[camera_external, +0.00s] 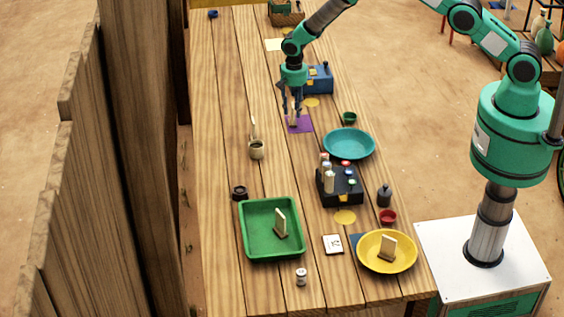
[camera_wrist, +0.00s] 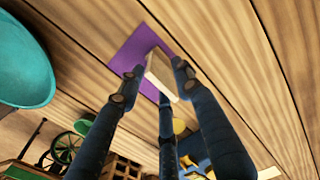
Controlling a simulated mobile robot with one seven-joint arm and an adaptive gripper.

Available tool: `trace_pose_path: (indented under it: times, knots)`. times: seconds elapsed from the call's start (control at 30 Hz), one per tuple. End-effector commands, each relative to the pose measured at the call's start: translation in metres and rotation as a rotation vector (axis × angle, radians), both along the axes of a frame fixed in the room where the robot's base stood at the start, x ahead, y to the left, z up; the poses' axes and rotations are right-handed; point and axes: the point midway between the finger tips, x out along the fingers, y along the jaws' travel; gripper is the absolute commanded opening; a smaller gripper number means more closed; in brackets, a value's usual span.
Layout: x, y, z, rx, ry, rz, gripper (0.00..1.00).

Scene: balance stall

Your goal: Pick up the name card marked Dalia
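My gripper (camera_external: 292,113) reaches down over a purple mat (camera_external: 303,124) in the middle of the table. A pale name card (camera_wrist: 160,73) stands on this mat in the wrist view, between my dark fingertips (camera_wrist: 158,75). The fingers are spread around it, with a small gap showing on the left; contact is hard to judge. Its writing cannot be seen. Another pale card on a wooden foot (camera_external: 280,222) stands in the green tray (camera_external: 245,244). A third (camera_external: 387,247) stands on the yellow plate (camera_external: 405,265). No name is readable on any card.
A teal plate (camera_external: 349,143) lies right of the mat. A blue box (camera_external: 319,78) stands just behind it. The table's left strip is mostly clear.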

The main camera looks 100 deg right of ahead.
Motion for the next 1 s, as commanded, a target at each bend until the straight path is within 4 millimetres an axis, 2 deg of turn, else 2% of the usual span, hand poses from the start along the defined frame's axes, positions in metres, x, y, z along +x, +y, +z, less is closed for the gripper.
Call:
trace_pose_path:
  times: [0.2,0.37,0.83,1.0]
  knots:
    - [0.0000,0.0000,0.0001,0.000,0.000,0.000,0.32]
    - [0.0000,0.0000,0.0001,0.000,0.000,0.000,0.01]
    - [0.0002,-0.0001,0.0009,0.000,0.000,0.000,0.00]
    - [0.0005,-0.0002,0.0069,0.000,-0.001,0.000,0.00]
